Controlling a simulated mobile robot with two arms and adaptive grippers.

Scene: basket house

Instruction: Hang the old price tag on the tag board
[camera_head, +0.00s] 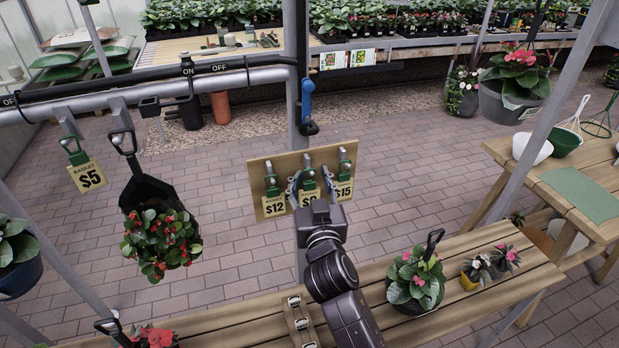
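The wooden tag board (262,172) hangs in the middle of the head view and bears a row of hooks. A yellow $12 tag (273,206) with a green clip hangs at its left, and a $15 tag (344,191) hangs at its right. A middle tag (308,197) hangs between them, its lower part hidden by my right gripper. My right gripper (309,180) is in front of the board, its fingers apart on either side of the middle tag's green clip. Another tag, marked $5 (88,177), hangs from the rail at the left. My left gripper is not in view.
A dark hanging basket with red flowers (160,245) hangs from the rail (140,92), right of the $5 tag. A grey post (297,60) stands behind the board. Potted plants (416,280) stand on the wooden bench (520,268) below. A table with bowls (535,172) is at right.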

